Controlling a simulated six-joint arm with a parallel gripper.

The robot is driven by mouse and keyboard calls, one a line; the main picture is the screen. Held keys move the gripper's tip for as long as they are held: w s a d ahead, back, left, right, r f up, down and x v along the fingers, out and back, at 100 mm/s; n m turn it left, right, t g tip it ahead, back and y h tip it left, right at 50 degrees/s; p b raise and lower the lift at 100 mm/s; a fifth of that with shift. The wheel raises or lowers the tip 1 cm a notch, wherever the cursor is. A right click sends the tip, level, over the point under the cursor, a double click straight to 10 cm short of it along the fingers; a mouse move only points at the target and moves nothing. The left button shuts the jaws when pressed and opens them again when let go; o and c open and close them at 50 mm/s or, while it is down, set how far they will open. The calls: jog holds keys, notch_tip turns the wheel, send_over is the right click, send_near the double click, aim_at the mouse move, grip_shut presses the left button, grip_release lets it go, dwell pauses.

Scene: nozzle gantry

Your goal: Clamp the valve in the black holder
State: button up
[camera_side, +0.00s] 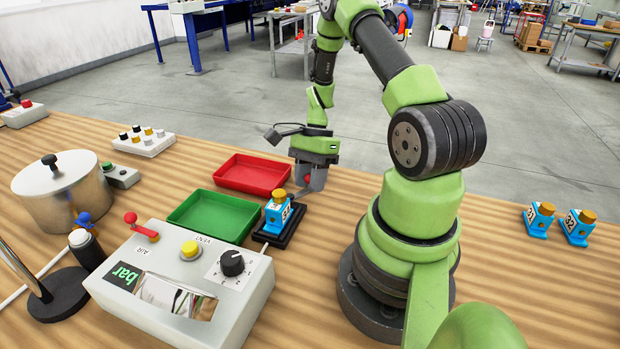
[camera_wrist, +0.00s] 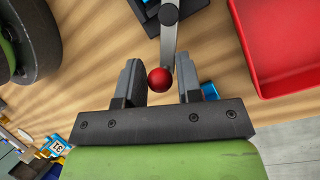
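The blue valve (camera_side: 278,215) with a gold top stands upright in the black holder (camera_side: 262,236) on the table, beside the green tray. In the wrist view, part of the black holder (camera_wrist: 186,9) shows at the top edge, with a grey lever (camera_wrist: 168,45) reaching from it. The lever ends in a red ball knob (camera_wrist: 160,79). My gripper (camera_wrist: 161,82) is open, with its two fingers either side of the red knob; a gap shows on the right, and contact on the left is unclear. In the side view my gripper (camera_side: 312,180) is low behind the holder.
A red tray (camera_side: 252,175) and a green tray (camera_side: 213,217) lie left of the holder. A grey control box (camera_side: 180,285) stands in front, a metal pot (camera_side: 62,195) far left. Two blue valves (camera_side: 539,219) (camera_side: 577,227) stand at the right. A blue piece (camera_wrist: 209,90) beside the right finger is unclear.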

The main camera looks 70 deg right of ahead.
jog(key=c, duration=0.5)
jog(key=shift+w+n, duration=0.1)
jog(key=shift+n, duration=0.2)
jog(key=n, duration=0.1)
jog(key=w+n+g, duration=0.1)
jog(key=shift+w+d+n+g, duration=0.15)
jog(key=shift+d+n+g, duration=0.15)
jog(key=shift+n, duration=0.1)
jog(key=shift+w+n+g+h, duration=0.25)
jog(key=shift+w+n+g, duration=0.1)
jog(key=shift+n, duration=0.45)
jog(key=shift+w+n+g+h, duration=0.25)
jog(key=shift+w+n, duration=0.05)
jog(key=shift+n, duration=0.5)
jog(key=o, duration=0.9)
jog(key=shift+d, duration=0.1)
